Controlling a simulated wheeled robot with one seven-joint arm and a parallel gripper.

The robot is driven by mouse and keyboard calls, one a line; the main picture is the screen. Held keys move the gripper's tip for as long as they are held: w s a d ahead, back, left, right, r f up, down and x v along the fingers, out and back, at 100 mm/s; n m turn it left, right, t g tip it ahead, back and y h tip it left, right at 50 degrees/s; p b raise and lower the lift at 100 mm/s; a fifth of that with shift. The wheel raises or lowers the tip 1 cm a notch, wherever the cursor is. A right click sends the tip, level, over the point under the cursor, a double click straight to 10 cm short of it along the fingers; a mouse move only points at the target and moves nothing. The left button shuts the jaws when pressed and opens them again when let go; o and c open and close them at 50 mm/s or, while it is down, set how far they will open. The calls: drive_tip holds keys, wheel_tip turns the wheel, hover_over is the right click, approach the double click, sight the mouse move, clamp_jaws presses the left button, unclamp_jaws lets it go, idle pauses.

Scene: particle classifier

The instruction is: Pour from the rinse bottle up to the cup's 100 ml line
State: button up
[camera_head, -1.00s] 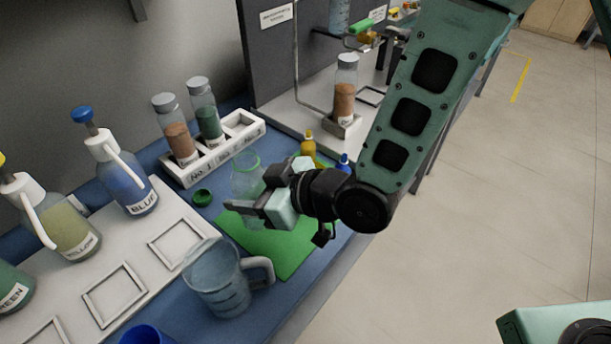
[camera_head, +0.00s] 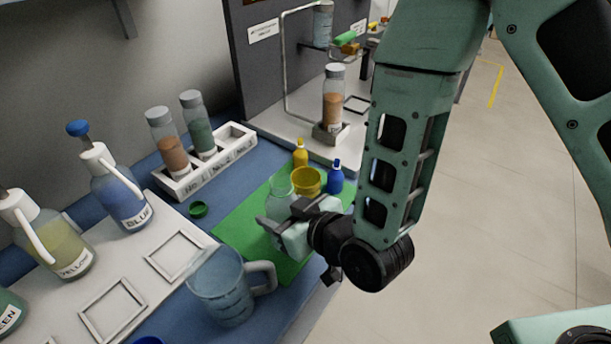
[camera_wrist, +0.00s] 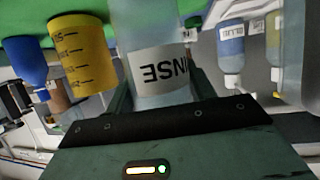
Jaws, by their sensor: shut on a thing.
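The rinse bottle (camera_head: 281,188) is clear and pale green, with a white label reading RINSE in the wrist view (camera_wrist: 165,70). My gripper (camera_head: 283,222) is shut around its body over the green mat. The bottle looks about upright; whether its base touches the mat I cannot tell. A yellow cup (camera_head: 306,181) stands on the mat just behind and right of the bottle. In the wrist view the cup (camera_wrist: 82,55) shows black measuring lines, seen upside down. The level inside the cup is not readable. The lower bottle is partly hidden by my gripper.
A clear jug with a handle (camera_head: 222,285) stands close in front of my gripper. A small yellow bottle (camera_head: 300,155) and a blue one (camera_head: 335,178) stand near the cup. A green cap (camera_head: 198,209) lies left of the mat. A vial rack (camera_head: 225,158) is behind.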

drive_tip(key=shift+w+r+p, duration=0.1)
drive_tip(key=shift+r+p, duration=0.1)
drive_tip(key=shift+p, duration=0.25)
drive_tip(key=shift+d+r+m+g+p, duration=0.15)
drive_tip(key=shift+m+g+p, duration=0.4)
drive_tip(key=shift+p, duration=0.35)
drive_tip(key=m+p, duration=0.1)
drive_tip(key=m+g+p, duration=0.1)
drive_tip(key=p, duration=0.1)
drive_tip(key=shift+w+g+y, duration=0.25)
drive_tip(key=shift+w+y, duration=0.05)
drive_tip(key=shift+w, duration=0.05)
drive_tip(key=shift+w+d+f+m+g+y+p, duration=0.2)
drive_tip(key=shift+w+f+m+g+y+p, duration=0.15)
drive_tip(key=shift+m+g+p, duration=0.3)
drive_tip(key=shift+s+f+g, duration=0.1)
drive_tip(key=shift+f+g, duration=0.1)
drive_tip(key=shift+g, duration=0.15)
drive_tip(key=shift+s+f+m+g+p, duration=0.1)
drive_tip(key=shift+f+m+g+p, duration=0.15)
drive_tip(key=shift+m+p, duration=0.25)
drive_tip(key=shift+s+a+r+m+g+y+p, duration=0.15)
drive_tip(key=shift+s+a+m+g+y+p, duration=0.15)
drive_tip(key=shift+m+g+y, duration=0.2)
idle(0.6)
drive_tip(key=shift+s+r+m+g+y+p, duration=0.25)
drive_tip(key=shift+r+m+g+y+p, duration=0.3)
drive_tip(key=shift+r+m+g+p, duration=0.5)
idle(2.4)
